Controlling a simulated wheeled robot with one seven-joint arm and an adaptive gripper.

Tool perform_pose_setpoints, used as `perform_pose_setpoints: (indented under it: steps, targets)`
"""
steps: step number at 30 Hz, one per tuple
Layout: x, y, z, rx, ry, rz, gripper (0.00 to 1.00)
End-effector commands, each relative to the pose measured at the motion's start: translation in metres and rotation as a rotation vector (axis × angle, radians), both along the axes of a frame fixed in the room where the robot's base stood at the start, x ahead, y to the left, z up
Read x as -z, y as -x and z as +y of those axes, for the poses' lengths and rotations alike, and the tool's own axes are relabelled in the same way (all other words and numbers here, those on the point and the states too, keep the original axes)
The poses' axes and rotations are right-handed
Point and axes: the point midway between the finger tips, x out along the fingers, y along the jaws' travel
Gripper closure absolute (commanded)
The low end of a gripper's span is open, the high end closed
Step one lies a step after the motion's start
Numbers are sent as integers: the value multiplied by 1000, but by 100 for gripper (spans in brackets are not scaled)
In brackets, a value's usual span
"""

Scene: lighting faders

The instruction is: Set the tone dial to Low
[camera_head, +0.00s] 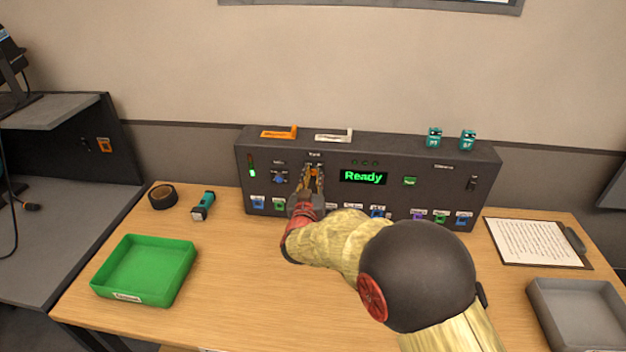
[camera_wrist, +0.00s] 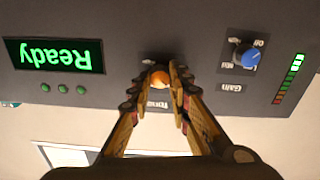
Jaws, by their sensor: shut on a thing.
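The tone dial (camera_wrist: 157,80) is an orange knob on the dark console's front panel. Its "Tone" label (camera_wrist: 158,105) shows upside down in the wrist view. My gripper (camera_wrist: 159,75) is shut on the dial, one finger on each side. The fingers and the angle hide the dial's pointer and most of its position markings, so I cannot tell its setting. In the head view my gripper (camera_head: 313,174) reaches the panel left of the green "Ready" display (camera_head: 363,177), and the dial is mostly covered.
A blue gain dial (camera_wrist: 246,55) and a lit level meter (camera_wrist: 290,77) are beside the tone dial. A switch (camera_head: 472,183) is at the panel's right. Coloured buttons line the panel's lower edge. A green tray (camera_head: 112,285), flashlight (camera_head: 203,206) and tape roll (camera_head: 162,197) lie left.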

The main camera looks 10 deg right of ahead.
Motion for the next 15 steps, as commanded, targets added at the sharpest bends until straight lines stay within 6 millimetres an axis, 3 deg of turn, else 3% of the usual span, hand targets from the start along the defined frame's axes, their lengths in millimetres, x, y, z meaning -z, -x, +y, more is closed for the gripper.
perform_pose_setpoints:
  steps: [15]
  targets:
    - [4, 1, 0, -1, -110, -30, 100]
